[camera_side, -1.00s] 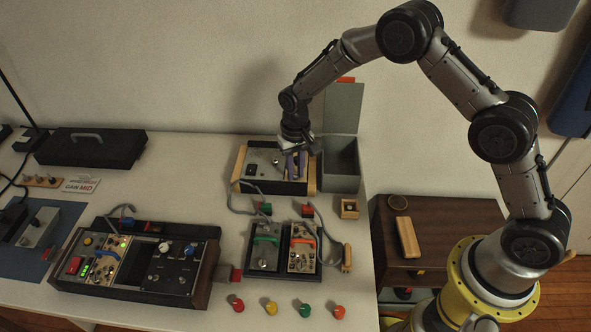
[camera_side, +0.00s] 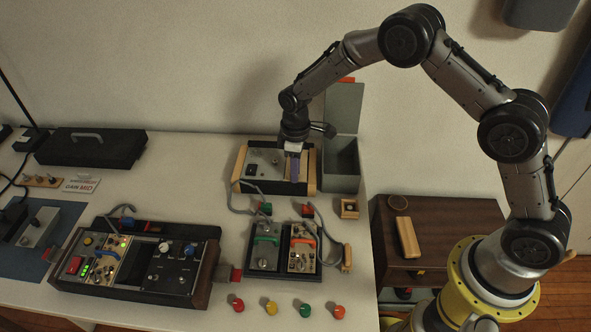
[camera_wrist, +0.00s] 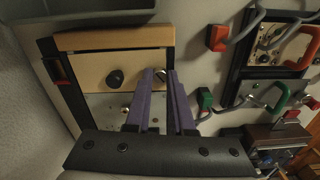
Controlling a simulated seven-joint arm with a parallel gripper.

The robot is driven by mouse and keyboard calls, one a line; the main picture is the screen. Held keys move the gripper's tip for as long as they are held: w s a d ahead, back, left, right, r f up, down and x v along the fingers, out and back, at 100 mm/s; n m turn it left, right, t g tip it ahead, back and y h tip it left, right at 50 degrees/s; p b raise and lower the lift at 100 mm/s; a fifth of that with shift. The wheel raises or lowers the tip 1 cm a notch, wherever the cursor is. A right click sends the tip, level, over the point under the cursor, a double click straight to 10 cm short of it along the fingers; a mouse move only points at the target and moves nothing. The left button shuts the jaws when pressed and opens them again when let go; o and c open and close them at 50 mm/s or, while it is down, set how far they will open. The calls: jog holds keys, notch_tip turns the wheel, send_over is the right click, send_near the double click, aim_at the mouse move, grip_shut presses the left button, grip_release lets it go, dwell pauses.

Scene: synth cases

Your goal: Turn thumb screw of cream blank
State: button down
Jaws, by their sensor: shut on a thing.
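The cream blank (camera_wrist: 95,69) is a plain cream panel with a black knob on it, in the wood-sided case at the back of the table; in the side view it (camera_side: 305,166) is partly behind my fingers. My gripper (camera_wrist: 160,75) has purple fingers and points down at the panel's edge.
A grey open-lidded box (camera_side: 341,166) stands close right of the case. A grey cable runs from the case's left side. Two small modules (camera_side: 264,249) stand in front, and a larger console (camera_side: 170,272) is front left. Several coloured caps lie along the table's front.

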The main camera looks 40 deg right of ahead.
jog(key=n, duration=0.5)
jog(key=shift+n, duration=2.6)
jog(key=c, duration=0.8)
grip_release()
jog(key=shift+o, duration=0.2)
jog(key=shift+r, duration=0.1)
notch_tip(320, 180, up, 14)
